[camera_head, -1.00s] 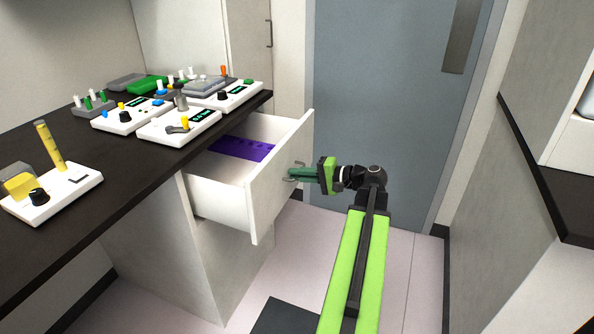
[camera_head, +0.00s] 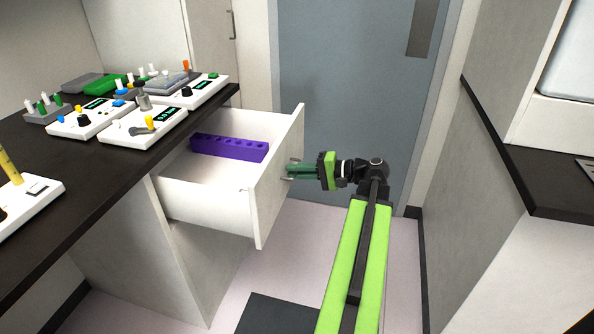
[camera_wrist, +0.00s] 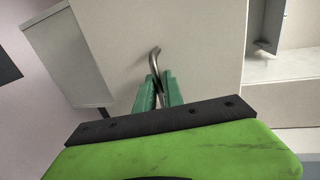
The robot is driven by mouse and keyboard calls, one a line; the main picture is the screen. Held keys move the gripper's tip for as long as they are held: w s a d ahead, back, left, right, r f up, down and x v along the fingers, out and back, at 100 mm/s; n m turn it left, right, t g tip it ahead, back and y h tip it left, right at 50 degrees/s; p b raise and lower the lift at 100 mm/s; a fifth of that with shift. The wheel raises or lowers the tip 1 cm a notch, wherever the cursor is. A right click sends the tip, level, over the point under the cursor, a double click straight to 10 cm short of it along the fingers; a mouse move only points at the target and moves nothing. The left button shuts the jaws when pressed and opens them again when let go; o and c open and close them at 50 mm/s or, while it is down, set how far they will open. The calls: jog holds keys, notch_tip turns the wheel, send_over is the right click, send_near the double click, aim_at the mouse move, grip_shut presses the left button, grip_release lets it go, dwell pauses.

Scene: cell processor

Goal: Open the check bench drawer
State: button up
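The check bench drawer (camera_head: 277,185) is white and stands pulled out from under the dark bench top (camera_head: 120,170). A purple rack with a row of holes (camera_head: 229,148) lies inside it. My gripper (camera_head: 291,171) is at the outer face of the drawer front, at its handle. In the wrist view the grey curved handle (camera_wrist: 153,60) runs between the green fingers of my gripper (camera_wrist: 158,85), which are closed together around it. Part of the handle is hidden by the fingers.
Several white devices with knobs (camera_head: 145,126) stand on the bench top. A blue-grey door (camera_head: 350,85) is behind the drawer. A second counter (camera_head: 560,190) stands at the right. The pale floor between them is clear apart from a dark mat (camera_head: 285,315).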

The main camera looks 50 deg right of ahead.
jog(key=shift+o, duration=0.4)
jog(key=shift+a, duration=0.1)
jog(key=p+v, duration=0.3)
jog(key=v, duration=1.4)
jog(key=shift+s+p, duration=0.15)
jog(key=shift+p, duration=0.15)
jog(key=shift+f, duration=0.1)
